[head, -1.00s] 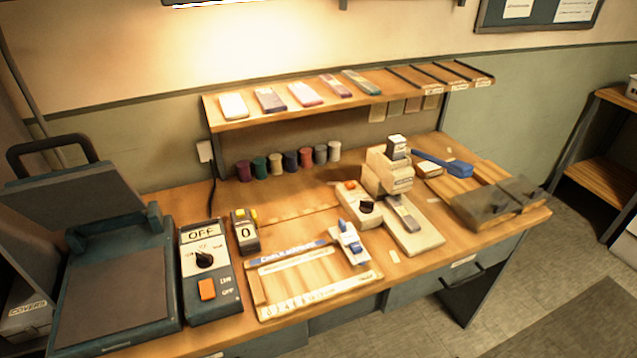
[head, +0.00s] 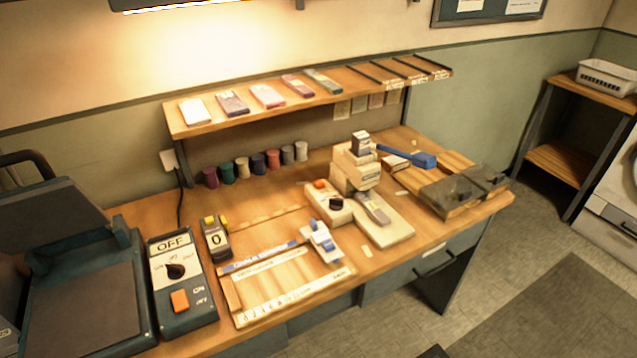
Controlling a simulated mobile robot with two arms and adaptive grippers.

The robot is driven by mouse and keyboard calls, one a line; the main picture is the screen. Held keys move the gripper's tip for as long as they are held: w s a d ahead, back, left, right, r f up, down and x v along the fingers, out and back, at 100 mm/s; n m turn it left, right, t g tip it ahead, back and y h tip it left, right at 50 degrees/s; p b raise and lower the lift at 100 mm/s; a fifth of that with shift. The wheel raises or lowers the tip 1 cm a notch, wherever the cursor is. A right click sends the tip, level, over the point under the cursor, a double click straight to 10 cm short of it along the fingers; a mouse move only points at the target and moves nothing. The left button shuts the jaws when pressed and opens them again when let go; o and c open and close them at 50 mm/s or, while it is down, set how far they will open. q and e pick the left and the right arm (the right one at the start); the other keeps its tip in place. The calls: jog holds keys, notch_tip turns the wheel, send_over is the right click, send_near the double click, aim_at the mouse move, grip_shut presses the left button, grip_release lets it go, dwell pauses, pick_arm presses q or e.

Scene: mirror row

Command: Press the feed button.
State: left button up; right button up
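A cream machine (head: 357,168) stands on the right half of the wooden workbench. At its left is a small white control box (head: 328,201) with an orange button (head: 321,184) and a black knob (head: 336,204). At the left of the bench, a dark control unit (head: 183,318) reads "OFF" and has a knob (head: 175,271) and an orange rectangular switch (head: 180,300). No label reading "feed" is legible, so I cannot tell from lettering which is the feed button. Neither of my grippers is in view.
A flat press (head: 85,300) with a raised lid is at the far left. A counter (head: 216,239) showing 0 and a wooden tray (head: 234,294) lie mid-bench. A shelf (head: 330,98) overhangs the back. Grey floor (head: 480,280) is open at the right front.

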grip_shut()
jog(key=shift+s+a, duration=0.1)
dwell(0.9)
